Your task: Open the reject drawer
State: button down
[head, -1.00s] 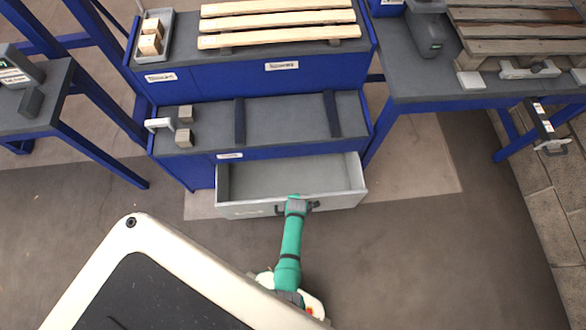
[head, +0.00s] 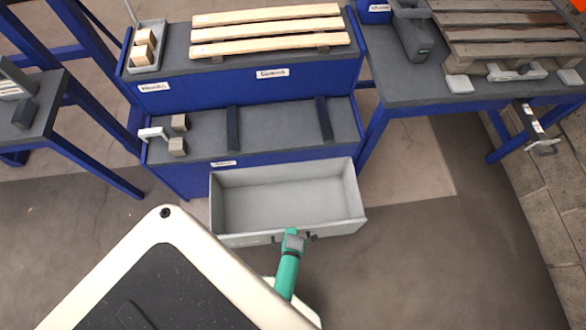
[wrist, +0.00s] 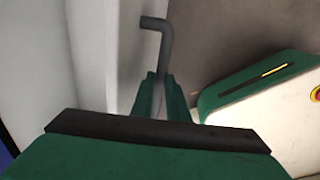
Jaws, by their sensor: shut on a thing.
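The reject drawer (head: 222,205) is a grey open-topped box pulled well out from under the blue bench. Its inside looks empty. Its dark handle (head: 313,237) is on the front face. My gripper (head: 292,241) is at the handle, in front of the drawer. In the wrist view my gripper (wrist: 160,98) has its two green fingers closed around the dark bent handle bar (wrist: 157,24). The pale drawer front (wrist: 92,55) is to the left of the fingers. The fingers hide part of the handle.
Wooden slats (head: 265,32) lie on the upper shelf. A pallet (head: 510,40) rests on the right table (head: 410,88). The floor right of the drawer is clear.

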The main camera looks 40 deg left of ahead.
jog(key=c, duration=1.7)
grip_release()
jog(key=r, duration=0.3)
jog(key=s+d+r, duration=0.1)
jog(key=r, duration=0.6)
jog(key=shift+s+d+r, duration=0.2)
jog(key=shift+r, duration=0.1)
